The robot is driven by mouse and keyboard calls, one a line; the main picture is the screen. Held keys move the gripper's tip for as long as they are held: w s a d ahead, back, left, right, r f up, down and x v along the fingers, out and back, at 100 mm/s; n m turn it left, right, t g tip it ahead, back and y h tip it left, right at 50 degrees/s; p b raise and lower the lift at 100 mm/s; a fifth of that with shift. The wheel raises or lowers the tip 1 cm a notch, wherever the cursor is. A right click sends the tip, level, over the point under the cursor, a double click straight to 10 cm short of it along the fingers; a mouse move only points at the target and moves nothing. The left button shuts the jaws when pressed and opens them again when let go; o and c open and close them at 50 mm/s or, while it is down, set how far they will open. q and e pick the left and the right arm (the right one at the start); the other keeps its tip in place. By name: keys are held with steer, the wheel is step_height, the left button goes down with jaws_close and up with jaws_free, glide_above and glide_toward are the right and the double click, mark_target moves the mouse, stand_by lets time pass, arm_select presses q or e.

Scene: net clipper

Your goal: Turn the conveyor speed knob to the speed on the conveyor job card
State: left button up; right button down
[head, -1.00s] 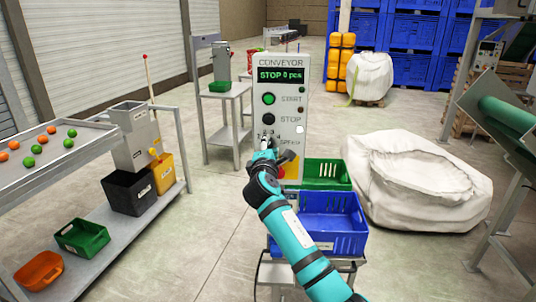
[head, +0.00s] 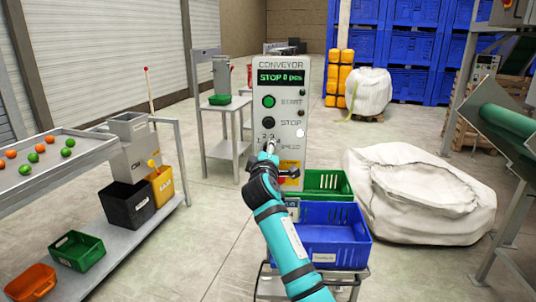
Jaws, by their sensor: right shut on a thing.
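The conveyor control panel (head: 303,121) stands upright in the middle of the head view. Its display (head: 281,77) reads "STOP 0 pcs". A green START button (head: 268,102) and a black STOP button (head: 268,123) sit below it. My right gripper (head: 270,147) is at the speed dial, below STOP, and is shut on the knob, which it largely hides. Some dial numbers show above the fingers; the knob's pointer cannot be read. I cannot make out a conveyor job card. My left gripper is not in view.
A blue crate (head: 335,262) and a green crate (head: 344,185) stand below and right of the panel. A large white sack (head: 420,195) lies to the right. A sorting table (head: 70,185) with several balls and bins is at left. Open floor lies between.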

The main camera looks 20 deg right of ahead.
steer(key=shift+f, duration=0.15)
steer(key=c, duration=1)
jaws_free()
steer(key=shift+o, duration=0.2)
steer(key=shift+s, duration=0.1)
steer(key=v, duration=1.2)
